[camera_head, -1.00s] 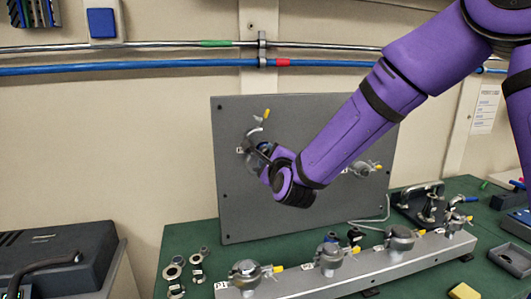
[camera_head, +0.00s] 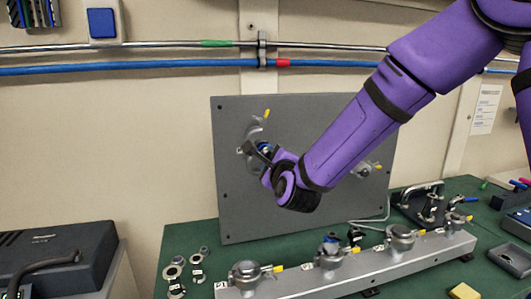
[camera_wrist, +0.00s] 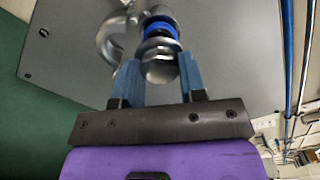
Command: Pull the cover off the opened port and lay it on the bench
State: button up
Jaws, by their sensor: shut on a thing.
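My gripper (camera_wrist: 159,68) has its blue fingers closed on both sides of a round metal cover (camera_wrist: 158,50) in the wrist view. Beyond the cover, in line with it, are a blue ring (camera_wrist: 160,29) and the metal of the port (camera_wrist: 157,12). I cannot tell whether cover and port still touch. A curved clamp half (camera_wrist: 108,40) hangs open beside them. In the head view, my gripper (camera_head: 260,153) is in front of the upright grey panel (camera_head: 300,215), near the open clamp with its yellow-tipped lever (camera_head: 266,114). The green bench (camera_head: 195,236) lies below.
A grey rail (camera_head: 350,280) with several clamped fittings runs along the bench front. Loose rings (camera_head: 174,272) lie at its left. A second clamped port (camera_head: 366,171) is on the panel's right. A black case (camera_head: 60,262) stands at left. Some bare bench lies before the panel.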

jog(key=shift+v, duration=2.05)
